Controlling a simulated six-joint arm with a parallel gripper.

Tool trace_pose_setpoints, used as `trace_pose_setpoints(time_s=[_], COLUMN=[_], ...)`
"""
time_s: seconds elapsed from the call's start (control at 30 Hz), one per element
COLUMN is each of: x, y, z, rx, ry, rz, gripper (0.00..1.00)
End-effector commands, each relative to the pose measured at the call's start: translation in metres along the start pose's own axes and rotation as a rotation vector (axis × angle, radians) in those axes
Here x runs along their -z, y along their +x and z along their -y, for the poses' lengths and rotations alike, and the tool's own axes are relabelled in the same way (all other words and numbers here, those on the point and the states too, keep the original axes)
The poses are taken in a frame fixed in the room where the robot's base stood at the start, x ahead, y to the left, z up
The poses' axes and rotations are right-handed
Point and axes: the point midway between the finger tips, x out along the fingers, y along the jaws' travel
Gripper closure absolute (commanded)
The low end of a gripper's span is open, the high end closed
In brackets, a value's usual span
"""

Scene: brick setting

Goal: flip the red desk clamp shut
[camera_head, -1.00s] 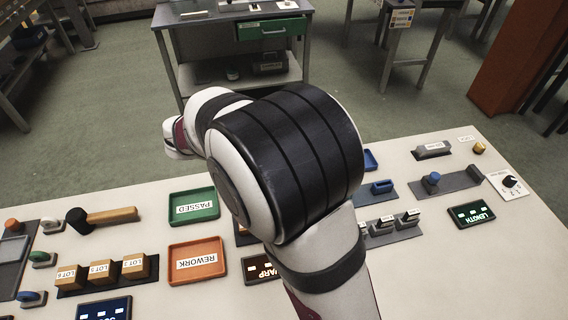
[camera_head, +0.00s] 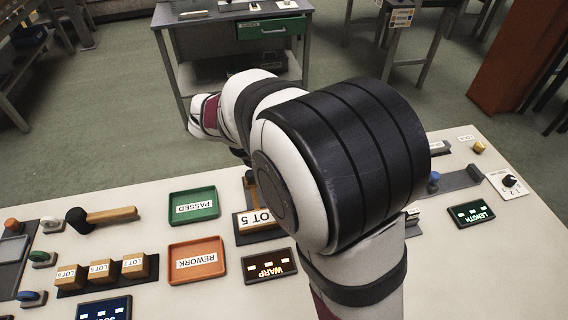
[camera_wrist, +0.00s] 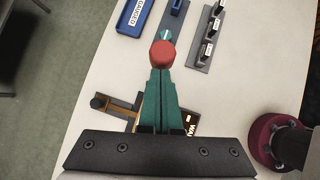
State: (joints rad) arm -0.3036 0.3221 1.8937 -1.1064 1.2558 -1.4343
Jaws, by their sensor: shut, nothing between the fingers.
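A red rounded cap (camera_wrist: 162,54), which looks like the end of the red desk clamp, shows in the upper middle of the wrist view. A short pale shaft stands out just beyond it. My gripper (camera_wrist: 161,76) has teal fingers, closed together with nothing between them. Their tips meet the near side of the red cap in the picture; I cannot tell whether they touch it. In the head view my arm hides the clamp and the gripper.
A wooden LOT 5 block (camera_head: 257,221) and a WARP display (camera_head: 269,266) lie left of my arm. Green PASSED (camera_head: 194,219) and orange REWORK (camera_head: 197,277) trays are further left.

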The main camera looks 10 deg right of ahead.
Motion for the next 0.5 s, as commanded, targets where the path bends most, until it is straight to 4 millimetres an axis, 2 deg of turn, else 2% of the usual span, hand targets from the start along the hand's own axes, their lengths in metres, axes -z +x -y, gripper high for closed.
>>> trace_pose_setpoints(time_s=[0.5], x=[-0.046], y=[0.033], z=[0.015], rx=[-0.08], ry=[0.092], rz=[-0.424], gripper=[1.0])
